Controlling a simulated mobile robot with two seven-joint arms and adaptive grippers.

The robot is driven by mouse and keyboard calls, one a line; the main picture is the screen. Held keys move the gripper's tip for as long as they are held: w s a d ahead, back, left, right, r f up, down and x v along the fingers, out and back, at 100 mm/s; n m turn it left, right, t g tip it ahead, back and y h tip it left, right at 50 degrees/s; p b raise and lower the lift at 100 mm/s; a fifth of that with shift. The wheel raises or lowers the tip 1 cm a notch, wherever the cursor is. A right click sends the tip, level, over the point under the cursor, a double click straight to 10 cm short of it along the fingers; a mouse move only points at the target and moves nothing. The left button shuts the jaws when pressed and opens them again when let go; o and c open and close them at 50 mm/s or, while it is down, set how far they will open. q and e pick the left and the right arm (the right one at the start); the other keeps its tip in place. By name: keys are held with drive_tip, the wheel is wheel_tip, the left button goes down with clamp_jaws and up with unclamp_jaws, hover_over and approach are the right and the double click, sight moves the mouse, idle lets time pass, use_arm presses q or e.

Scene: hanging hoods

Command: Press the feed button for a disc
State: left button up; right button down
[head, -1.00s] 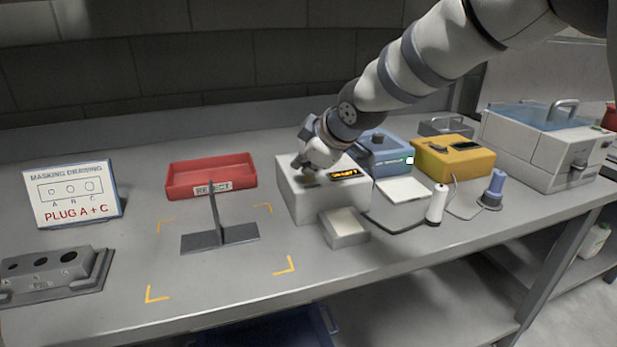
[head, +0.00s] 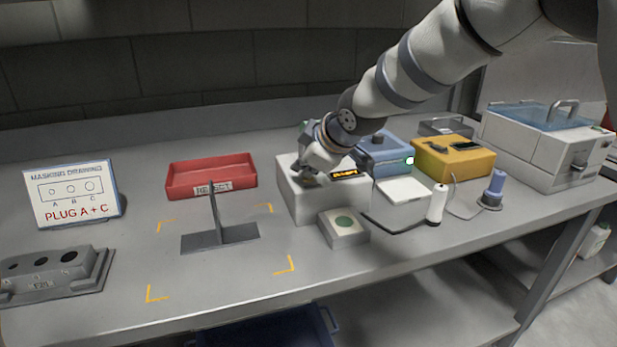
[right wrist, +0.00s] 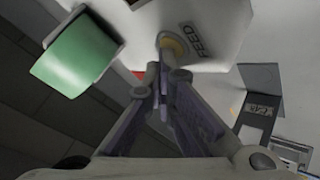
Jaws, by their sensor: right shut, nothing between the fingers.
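The white feed dispenser box (head: 300,205) stands mid-bench with a lit orange display (head: 344,174). In the right wrist view, its FEED label (right wrist: 195,38) sits beside a round yellowish button (right wrist: 174,44). My right gripper (head: 309,178) is shut and empty, over the dispenser's top. In the right wrist view its fingertips (right wrist: 166,72) are at the button; I cannot tell whether they touch it. My left gripper is out of view.
A red REJECT bin (head: 210,175), a grey T-shaped stand (head: 220,236) and a masking drawing sign (head: 72,193) stand to the left. A blue device (head: 385,155) and a yellow device (head: 453,157) stand to the right. The bench front is mostly clear.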

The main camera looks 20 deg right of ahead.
sight(306, 180)
drive_tip(key=shift+r, duration=0.75)
drive_tip(key=shift+r, duration=2.55)
drive_tip(key=shift+f, duration=0.1)
